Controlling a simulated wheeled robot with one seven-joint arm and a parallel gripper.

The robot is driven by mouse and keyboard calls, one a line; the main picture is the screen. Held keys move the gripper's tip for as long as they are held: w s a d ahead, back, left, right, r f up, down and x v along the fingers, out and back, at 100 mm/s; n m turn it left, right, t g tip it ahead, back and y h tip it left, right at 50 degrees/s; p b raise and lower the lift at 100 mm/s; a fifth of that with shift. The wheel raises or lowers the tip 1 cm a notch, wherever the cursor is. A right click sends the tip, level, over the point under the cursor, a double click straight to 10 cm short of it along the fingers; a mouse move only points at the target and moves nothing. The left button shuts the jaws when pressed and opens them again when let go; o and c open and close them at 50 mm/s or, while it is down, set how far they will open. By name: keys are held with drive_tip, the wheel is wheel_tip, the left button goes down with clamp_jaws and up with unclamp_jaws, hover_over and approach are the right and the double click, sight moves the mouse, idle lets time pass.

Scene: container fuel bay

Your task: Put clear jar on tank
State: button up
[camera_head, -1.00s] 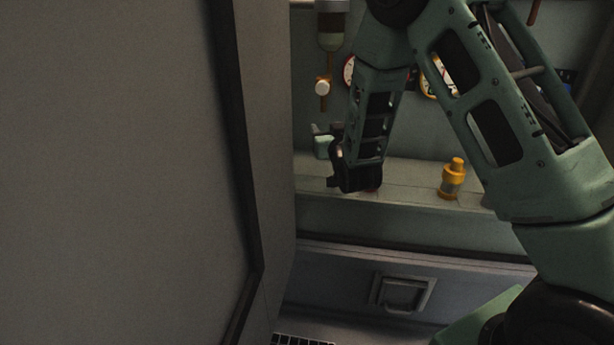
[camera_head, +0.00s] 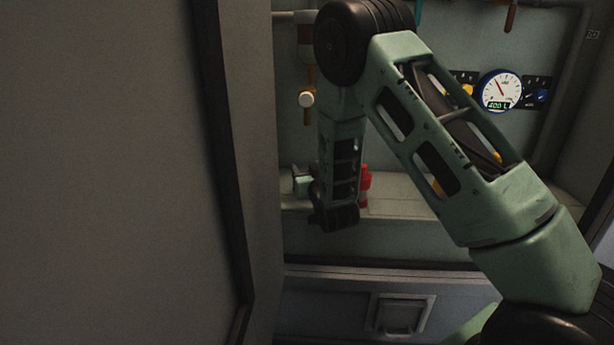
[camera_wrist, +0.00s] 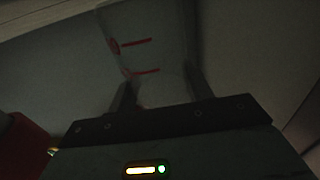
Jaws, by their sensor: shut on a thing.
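The clear jar (camera_wrist: 150,45) shows in the wrist view as a see-through vessel with red marks on its side. My gripper (camera_wrist: 160,92) is shut on it, with one dark finger on each side. I cannot pick out the tank with certainty in either view.
A large grey panel (camera_head: 100,170) fills the left of the head view, close to my gripper. A red object (camera_head: 366,184) stands on the shelf (camera_head: 400,206) right of my forearm.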

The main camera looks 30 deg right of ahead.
drive_tip(key=shift+f, duration=0.4)
drive_tip(key=o, duration=0.6)
drive_tip(key=shift+f, duration=0.1)
drive_tip(key=o, duration=0.5)
drive_tip(key=shift+c, duration=0.2)
drive_tip(key=shift+r, duration=0.25)
drive_tip(key=s+a+p, duration=0.2)
drive_tip(key=s, duration=1)
drive_tip(key=shift+a+p, duration=0.2)
drive_tip(key=shift+p, duration=0.15)
drive_tip(key=shift+w, duration=0.15)
